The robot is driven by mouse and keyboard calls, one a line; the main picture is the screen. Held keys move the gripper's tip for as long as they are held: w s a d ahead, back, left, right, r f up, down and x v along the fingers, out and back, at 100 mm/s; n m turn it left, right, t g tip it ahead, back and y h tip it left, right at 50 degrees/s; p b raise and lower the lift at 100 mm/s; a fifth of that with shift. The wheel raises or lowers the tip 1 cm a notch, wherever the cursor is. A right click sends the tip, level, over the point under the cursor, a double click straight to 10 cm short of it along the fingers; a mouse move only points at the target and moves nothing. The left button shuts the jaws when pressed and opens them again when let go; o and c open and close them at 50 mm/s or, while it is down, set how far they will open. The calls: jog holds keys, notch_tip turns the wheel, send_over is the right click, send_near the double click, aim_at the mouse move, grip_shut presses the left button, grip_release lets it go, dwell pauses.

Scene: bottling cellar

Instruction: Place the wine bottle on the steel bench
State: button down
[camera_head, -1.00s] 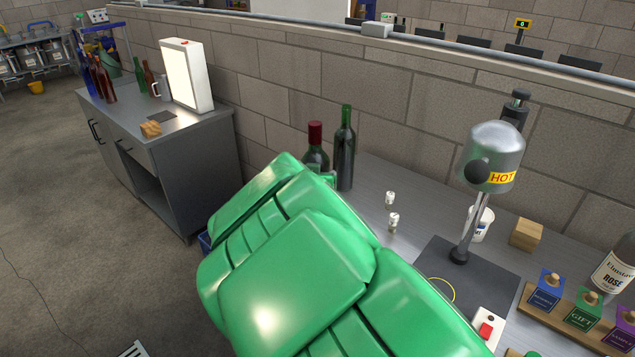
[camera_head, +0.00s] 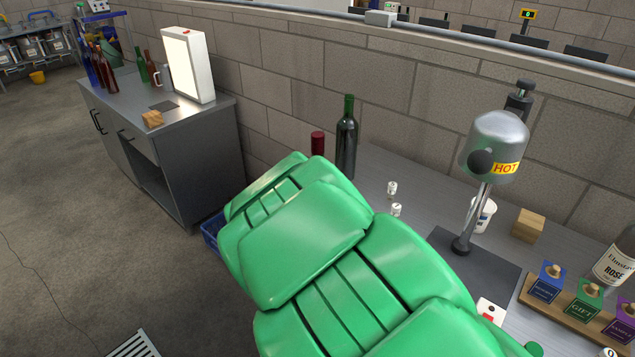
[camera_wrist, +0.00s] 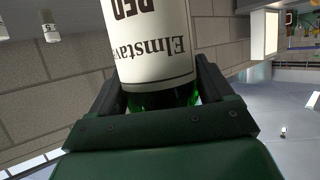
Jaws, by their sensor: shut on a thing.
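The held wine bottle fills the top middle of the wrist view, with a cream label (camera_wrist: 150,45) reading "Elmstave" and "RED", upside down in that picture. Green glass shows between the fingers. My gripper (camera_wrist: 162,92) is shut on the bottle at the glass beside the label's "Elmstave" end. In the head view only a dark red bottle top (camera_head: 317,143) shows above my green arm; the rest and my gripper are hidden. The grey metal-looking bench (camera_head: 400,180) runs along the wall at right. Whether the held bottle touches it cannot be seen.
A dark green bottle (camera_head: 346,145) stands close right of the red top. Small white pieces (camera_head: 392,188), a HOT-labelled device (camera_head: 495,150), a wooden block (camera_head: 528,226) and a box rack (camera_head: 570,310) occupy the bench. A grey cabinet (camera_head: 190,140) with a light panel (camera_head: 187,68) stands left; a blue crate (camera_head: 212,232) is below.

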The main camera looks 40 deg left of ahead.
grip_release()
jog(key=v, duration=0.7)
jog(key=shift+s+d, duration=0.15)
jog(key=shift+s, duration=0.1)
dwell(0.4)
